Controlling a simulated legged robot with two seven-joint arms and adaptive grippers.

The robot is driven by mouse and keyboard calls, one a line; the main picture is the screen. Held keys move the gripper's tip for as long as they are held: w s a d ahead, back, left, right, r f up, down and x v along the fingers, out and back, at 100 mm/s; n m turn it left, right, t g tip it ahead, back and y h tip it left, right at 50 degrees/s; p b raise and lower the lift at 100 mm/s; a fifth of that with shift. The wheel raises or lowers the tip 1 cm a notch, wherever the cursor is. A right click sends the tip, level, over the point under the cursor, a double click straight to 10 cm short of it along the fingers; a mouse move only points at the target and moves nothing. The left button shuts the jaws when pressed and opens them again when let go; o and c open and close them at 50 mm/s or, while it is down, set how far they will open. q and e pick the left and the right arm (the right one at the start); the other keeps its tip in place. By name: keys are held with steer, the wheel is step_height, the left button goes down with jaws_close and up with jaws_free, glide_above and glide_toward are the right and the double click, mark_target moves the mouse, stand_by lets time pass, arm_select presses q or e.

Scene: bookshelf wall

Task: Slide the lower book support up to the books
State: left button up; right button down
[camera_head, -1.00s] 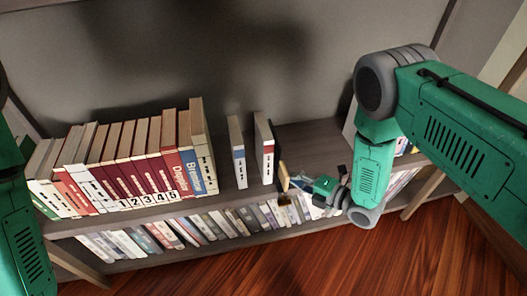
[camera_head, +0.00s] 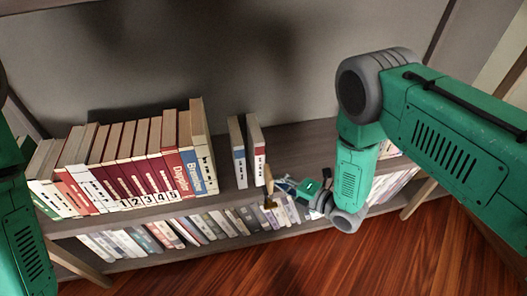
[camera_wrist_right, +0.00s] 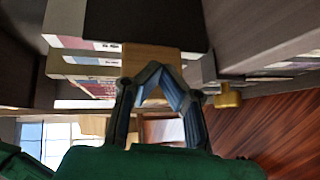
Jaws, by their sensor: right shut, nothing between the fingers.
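A wooden book support (camera_head: 268,179) with a brass knob (camera_head: 269,204) stands at the shelf's front edge, right of two upright books (camera_head: 247,150). In the right wrist view, its pale wooden face (camera_wrist_right: 147,57) is just ahead of my fingers and the knob (camera_wrist_right: 228,97) sits to their right. My right gripper (camera_head: 287,184) is shut and empty, on the support's right side; its tips (camera_wrist_right: 153,72) look close against the wood, but contact is hard to confirm. My left arm (camera_head: 22,230) shows at the left edge; its gripper is out of view.
A long row of books (camera_head: 125,160) stands on the left of the upper shelf (camera_head: 300,143), with a gap before the two books. More books (camera_head: 150,238) fill the shelf below. The upper shelf behind my right gripper is clear.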

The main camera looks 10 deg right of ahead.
mark_target(271, 188)
steer(key=shift+a, duration=1.4)
steer(key=shift+a, duration=2.9)
steer(key=shift+d+p, duration=0.35)
steer(key=shift+d, duration=1.8)
